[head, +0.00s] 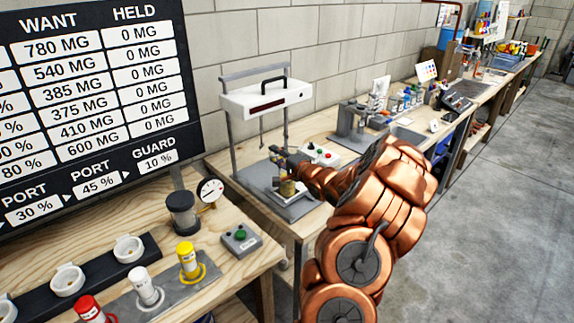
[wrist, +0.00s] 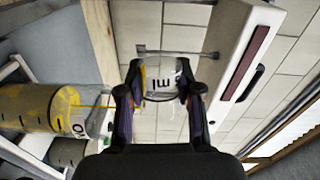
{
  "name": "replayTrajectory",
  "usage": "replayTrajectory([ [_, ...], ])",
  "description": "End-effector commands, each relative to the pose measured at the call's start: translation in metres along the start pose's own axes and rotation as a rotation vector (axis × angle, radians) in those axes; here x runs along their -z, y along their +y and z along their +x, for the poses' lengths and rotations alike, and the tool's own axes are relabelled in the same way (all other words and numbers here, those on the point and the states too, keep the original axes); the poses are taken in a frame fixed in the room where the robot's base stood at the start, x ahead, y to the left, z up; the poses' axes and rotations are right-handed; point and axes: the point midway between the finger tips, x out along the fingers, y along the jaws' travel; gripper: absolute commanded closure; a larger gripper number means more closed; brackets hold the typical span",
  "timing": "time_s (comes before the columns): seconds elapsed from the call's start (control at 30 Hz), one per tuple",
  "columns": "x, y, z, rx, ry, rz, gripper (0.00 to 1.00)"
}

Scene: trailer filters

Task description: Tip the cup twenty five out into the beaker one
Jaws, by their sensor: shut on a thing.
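My gripper (wrist: 163,95) is shut on a small pale cup (wrist: 165,82) with black lettering on its side; a yellow edge shows by the left finger. Its contents cannot be seen. In the head view my gripper (head: 287,170) is above the grey base of the white-topped stand, close over a yellowish vessel (head: 287,188), partly hidden, perhaps the beaker. In the wrist view, which is turned sideways, a yellow cylinder (wrist: 35,108) with dark marks and a white label lies to the left, apart from the held cup.
The white-topped stand (head: 265,98) rises behind my gripper. A red-and-green button box (head: 320,155) is beside it. At front left are a black rack with white cups (head: 129,248), red, white and yellow (head: 188,257) bottles, a gauge (head: 210,190) and a green-button box (head: 240,238).

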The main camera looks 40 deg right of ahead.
Motion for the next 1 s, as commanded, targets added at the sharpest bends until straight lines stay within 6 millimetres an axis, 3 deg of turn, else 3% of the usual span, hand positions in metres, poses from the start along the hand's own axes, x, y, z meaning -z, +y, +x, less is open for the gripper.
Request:
replayTrajectory([
  [1.0, 0.0019, -0.002, -0.0001, 0.018, 0.0, 0.087, 0.99],
])
